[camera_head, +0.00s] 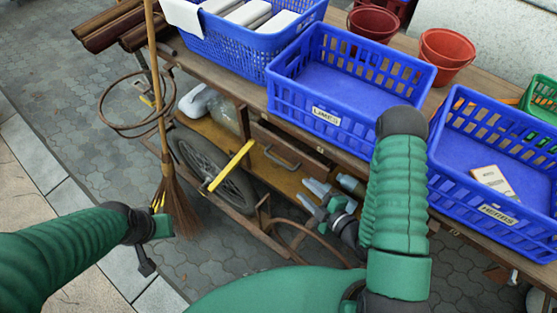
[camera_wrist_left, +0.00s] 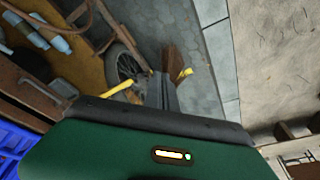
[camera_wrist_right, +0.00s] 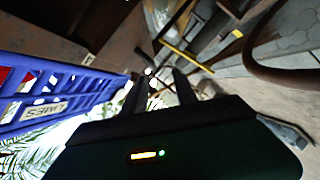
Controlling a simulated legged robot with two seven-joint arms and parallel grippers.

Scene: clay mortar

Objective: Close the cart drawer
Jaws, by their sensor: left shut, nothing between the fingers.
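The cart drawer (camera_head: 290,148) is a brown wooden front with a dark bar handle (camera_head: 282,158), under the cart's tabletop in the head view. It appears to stand out a little from the cart; how far is hard to tell. My right gripper (camera_head: 311,197) is below and to the right of the handle, apart from it, with spread fingers; it also shows open and empty in the right wrist view (camera_wrist_right: 162,78). My left gripper (camera_head: 157,226) is far left, near the broom, away from the drawer; its fingers are together in the left wrist view (camera_wrist_left: 165,92).
Blue crates, including the limes crate (camera_head: 340,88) and herbs crate (camera_head: 500,165), stand on the tabletop above. A yellow bar (camera_head: 231,166) juts out left of the drawer. A broom (camera_head: 172,200) leans at the cart's left. The paving at left is clear.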

